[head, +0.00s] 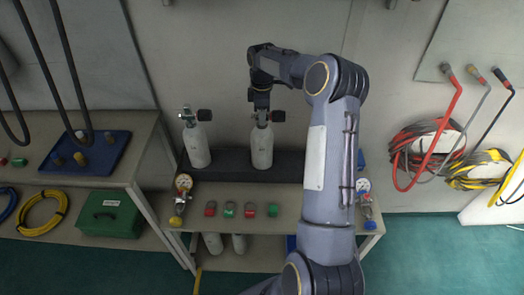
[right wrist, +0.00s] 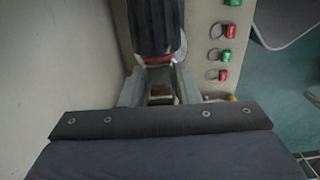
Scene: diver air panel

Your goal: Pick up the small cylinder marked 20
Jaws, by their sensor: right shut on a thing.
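Two small white cylinders with black valve knobs show in the head view, a left one (head: 198,147) and a right one (head: 262,148). I cannot read a number on either. My right gripper (head: 262,104) comes down from above and is shut on the valve at the top of the right cylinder. That cylinder is upright at the dark shelf; I cannot tell whether its base touches. In the right wrist view my right gripper's fingers (right wrist: 160,88) are close together, below a ribbed black knob (right wrist: 154,28). My left gripper is not in view.
The dark shelf (head: 230,174) sits at the back of a bench with red and green tagged rings (head: 250,210) in front. Gauges (head: 183,183) stand at the bench's sides. A left bench holds a blue board (head: 112,160) and green box (head: 109,214). Hoses (head: 425,145) hang right.

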